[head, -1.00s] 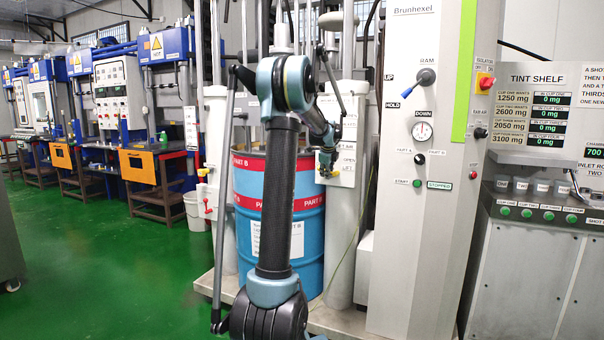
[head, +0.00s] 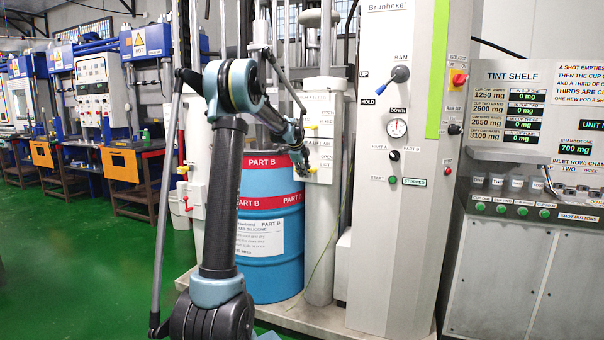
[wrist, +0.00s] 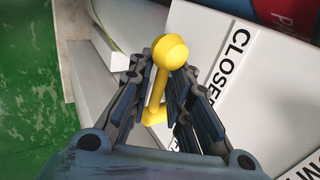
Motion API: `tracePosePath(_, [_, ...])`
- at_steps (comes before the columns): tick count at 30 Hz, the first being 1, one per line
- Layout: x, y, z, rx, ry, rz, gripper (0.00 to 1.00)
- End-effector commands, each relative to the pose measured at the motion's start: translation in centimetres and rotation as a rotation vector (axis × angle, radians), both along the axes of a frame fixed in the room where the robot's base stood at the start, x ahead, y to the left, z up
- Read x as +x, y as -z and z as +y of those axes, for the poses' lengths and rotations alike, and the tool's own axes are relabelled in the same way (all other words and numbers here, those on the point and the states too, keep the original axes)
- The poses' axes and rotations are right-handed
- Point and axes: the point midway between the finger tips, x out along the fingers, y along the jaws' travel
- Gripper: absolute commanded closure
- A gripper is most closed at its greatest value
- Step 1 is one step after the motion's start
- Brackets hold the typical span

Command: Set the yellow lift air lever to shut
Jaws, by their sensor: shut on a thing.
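The yellow lever (wrist: 157,85) has a round ball knob and stands between my gripper's fingers (wrist: 163,93) in the wrist view. My gripper is shut on it, with the knob sticking out past the fingertips. A white plate with black lettering (wrist: 240,85) lies behind it; part of a word starting "CLOSE" is readable. In the head view my gripper (head: 303,170) is at the left side of the white label plate (head: 321,160) on the column by the drum. A small yellow part (head: 312,170) shows there; the lever's exact setting is not clear.
A blue and red "PART B" drum (head: 272,240) stands just left of and behind my gripper. The tall Brunhexel cabinet (head: 398,240) is to the right, and the tint shelf (head: 500,250) beyond it. Open green floor (head: 70,270) lies at left.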

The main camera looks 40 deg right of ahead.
Motion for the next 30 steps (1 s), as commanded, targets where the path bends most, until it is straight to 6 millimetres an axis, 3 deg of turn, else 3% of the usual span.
tracePosePath(1, [0.9,0.0,0.5,0.003,-0.01,-0.01,1.0])
tracePosePath(5, [0.9,0.0,0.5,0.003,-0.01,-0.01,1.0])
tracePosePath(6, [0.9,0.0,0.5,0.002,-0.01,-0.009,0.76])
tracePosePath(7, [0.9,0.0,0.5,0.002,-0.01,-0.009,0.72])
tracePosePath(20, [0.0,-0.8,0.6,0.002,-0.003,-0.005,0.72])
tracePosePath(30, [-1.5,-5.7,3.6,0.002,-0.006,-0.005,0.72])
